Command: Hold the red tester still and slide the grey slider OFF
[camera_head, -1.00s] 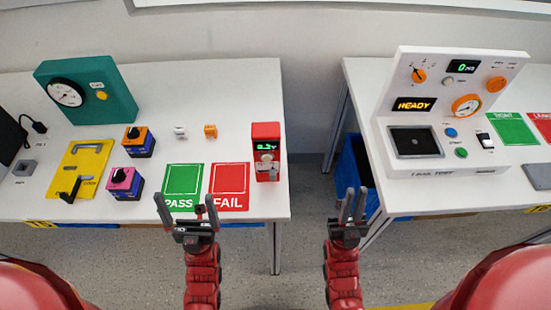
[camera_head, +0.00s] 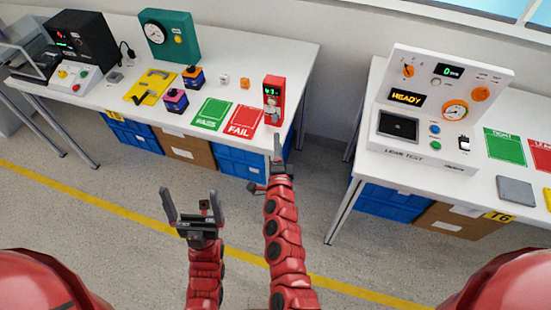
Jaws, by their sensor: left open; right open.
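The red tester (camera_head: 275,88) stands upright at the right front corner of the left table, with a lit green display near its top. Small light grey parts show on its lower front, the grey slider (camera_head: 271,116) seemingly among them; its position is too small to read. My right gripper (camera_head: 278,146) is in front of and below the tester, apart from it in the picture. It is open, seen nearly edge-on, and empty. My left gripper (camera_head: 192,196) is open and empty over the floor, in front of the table and left of the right arm.
A green PASS mat (camera_head: 211,113) and red FAIL mat (camera_head: 244,122) lie left of the tester. Several small boxes and a yellow fixture (camera_head: 150,87) are farther left. A gap separates this table from the right table with the leak test station (camera_head: 435,65). Blue crates (camera_head: 240,162) are below.

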